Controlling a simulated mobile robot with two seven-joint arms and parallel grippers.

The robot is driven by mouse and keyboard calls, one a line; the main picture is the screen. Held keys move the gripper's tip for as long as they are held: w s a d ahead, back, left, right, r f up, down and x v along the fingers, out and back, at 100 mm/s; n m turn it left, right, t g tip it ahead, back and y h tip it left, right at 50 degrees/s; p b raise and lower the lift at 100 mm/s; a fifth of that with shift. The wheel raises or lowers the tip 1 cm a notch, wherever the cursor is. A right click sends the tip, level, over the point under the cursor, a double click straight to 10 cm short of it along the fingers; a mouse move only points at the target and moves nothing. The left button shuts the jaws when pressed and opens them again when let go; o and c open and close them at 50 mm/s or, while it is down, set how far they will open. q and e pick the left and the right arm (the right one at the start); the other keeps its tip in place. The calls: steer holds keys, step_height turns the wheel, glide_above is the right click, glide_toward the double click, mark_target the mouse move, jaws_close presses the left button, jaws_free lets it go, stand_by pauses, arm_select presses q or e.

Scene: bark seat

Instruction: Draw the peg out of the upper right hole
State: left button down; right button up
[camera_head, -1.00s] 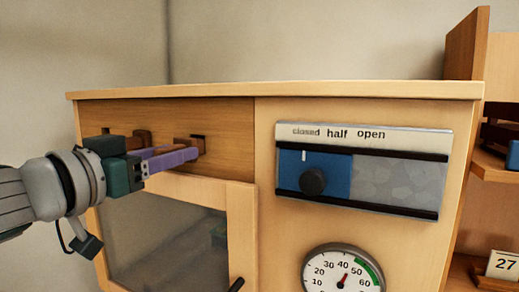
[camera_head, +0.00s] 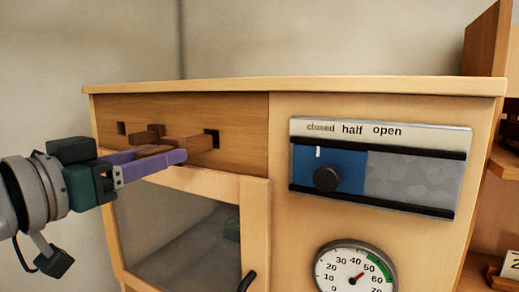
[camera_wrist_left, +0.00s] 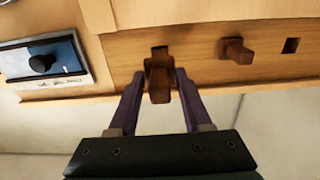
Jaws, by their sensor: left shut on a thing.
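The brown wooden peg (camera_head: 200,143) at the right hole (camera_head: 211,133) of the upper wooden panel (camera_head: 240,120) sticks well out. My left gripper (camera_head: 168,158), with purple fingers, is shut on this peg. In the left wrist view, the peg (camera_wrist_left: 158,82) lies between the fingers and the dark hole shows around its far part. I cannot tell whether its inner end is inside the hole. A second peg (camera_head: 150,133) sits in the panel further left, beside an empty square hole (camera_head: 121,128). My right gripper is not in view.
Below the panel is a glass door (camera_head: 180,230) with a dark handle (camera_head: 246,281). To the right are a sliding vent with a black knob (camera_head: 327,179) and a round gauge (camera_head: 355,270). Open shelves stand at the far right. The space left of the cabinet is clear.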

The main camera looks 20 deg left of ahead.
arm_select(q)
steer(key=shift+s+a, duration=0.1)
steer(key=shift+s, duration=1.15)
